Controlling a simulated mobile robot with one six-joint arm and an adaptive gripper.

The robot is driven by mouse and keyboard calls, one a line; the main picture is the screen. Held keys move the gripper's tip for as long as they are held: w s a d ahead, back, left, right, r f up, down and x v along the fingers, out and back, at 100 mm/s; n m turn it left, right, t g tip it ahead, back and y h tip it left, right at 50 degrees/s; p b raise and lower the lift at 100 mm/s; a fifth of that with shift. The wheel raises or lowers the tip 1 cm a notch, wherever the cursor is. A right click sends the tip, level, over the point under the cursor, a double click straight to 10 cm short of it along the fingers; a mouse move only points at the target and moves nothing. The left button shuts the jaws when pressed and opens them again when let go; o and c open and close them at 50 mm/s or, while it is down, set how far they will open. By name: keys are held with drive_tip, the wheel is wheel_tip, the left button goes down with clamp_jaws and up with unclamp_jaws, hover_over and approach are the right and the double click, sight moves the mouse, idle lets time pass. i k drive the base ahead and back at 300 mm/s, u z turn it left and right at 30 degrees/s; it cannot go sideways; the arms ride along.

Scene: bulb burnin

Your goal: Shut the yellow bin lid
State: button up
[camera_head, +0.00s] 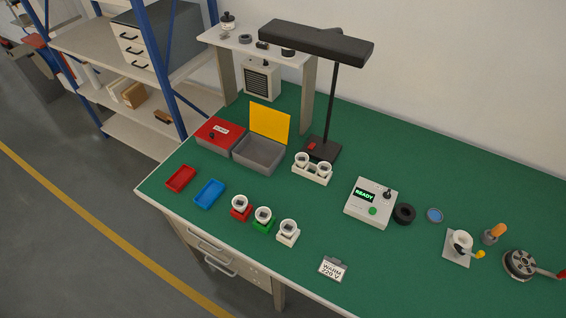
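The yellow bin lid (269,123) stands open and close to upright at the back edge of a grey bin (260,153). The bin sits on the green bench top, and its inside looks empty. My gripper is not in view.
A white bulb holder (313,170) is close on the right. Red (181,179) and blue (209,194) trays and several socketed bulbs stand in front. A tester (371,203) reads READY.

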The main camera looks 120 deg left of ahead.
sight(274, 125)
drive_tip(key=z, duration=0.15)
drive_tip(key=i, duration=0.4)
drive_tip(key=u, duration=2.3)
drive_tip(key=i, duration=0.1)
drive_tip(key=u, duration=2.2)
